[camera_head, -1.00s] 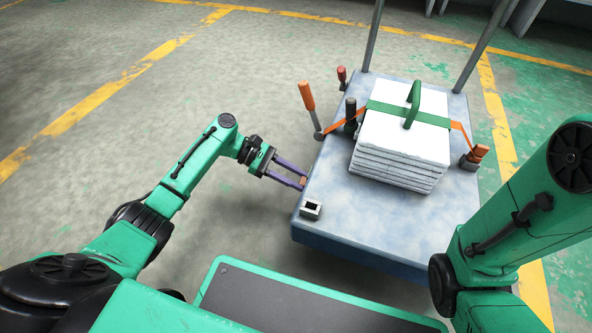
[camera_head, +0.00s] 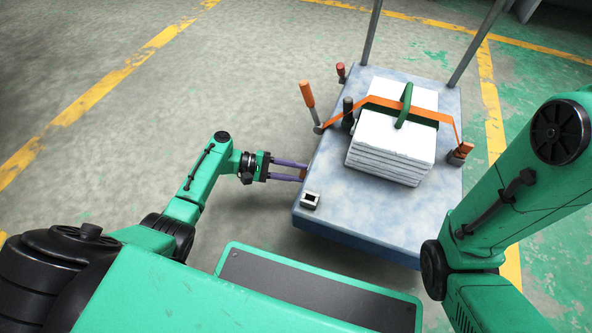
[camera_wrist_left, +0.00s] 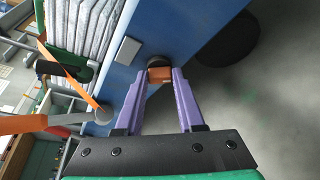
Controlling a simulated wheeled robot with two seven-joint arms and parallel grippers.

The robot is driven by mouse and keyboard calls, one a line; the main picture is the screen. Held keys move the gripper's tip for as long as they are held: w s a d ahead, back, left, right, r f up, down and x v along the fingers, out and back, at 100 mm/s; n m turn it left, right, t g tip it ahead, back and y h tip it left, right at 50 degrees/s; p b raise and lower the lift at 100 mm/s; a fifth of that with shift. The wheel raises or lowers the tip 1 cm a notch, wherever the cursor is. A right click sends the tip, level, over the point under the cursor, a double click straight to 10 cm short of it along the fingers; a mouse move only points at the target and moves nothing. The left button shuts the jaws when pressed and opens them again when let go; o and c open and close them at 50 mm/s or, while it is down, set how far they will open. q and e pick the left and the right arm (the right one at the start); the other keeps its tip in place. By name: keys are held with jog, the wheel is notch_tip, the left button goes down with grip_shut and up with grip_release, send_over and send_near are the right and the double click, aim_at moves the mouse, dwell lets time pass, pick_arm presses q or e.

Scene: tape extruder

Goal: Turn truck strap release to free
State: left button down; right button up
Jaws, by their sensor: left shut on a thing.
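The truck (camera_head: 410,225) has a grey-blue deck. My left gripper (camera_head: 304,174) is at its left side edge. In the left wrist view its purple fingers (camera_wrist_left: 160,88) are shut on a small orange-brown release knob (camera_wrist_left: 160,75), which sits against a dark round mount (camera_wrist_left: 158,60) on the blue side. The fingertips hide the knob's sides.
A tall orange-handled lever (camera_head: 307,95), a red-handled one (camera_head: 341,72) and a black one (camera_head: 348,113) stand by the stack. An orange-topped post (camera_head: 463,150) stands at its right. A green handle (camera_head: 404,105) rises from the stack. Floor left of the truck is clear.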

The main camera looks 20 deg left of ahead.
pick_arm(q)
jog(key=shift+s+f+m, duration=0.1)
jog(key=shift+s+m, duration=0.05)
jog(key=shift+m, duration=0.35)
jog(key=c, duration=0.5)
grip_release()
jog(key=p+v, duration=0.1)
jog(key=v, duration=1.3)
jog(key=shift+s+a+f+p, duration=0.15)
jog(key=shift+a+p, duration=0.15)
jog(key=shift+p, duration=0.1)
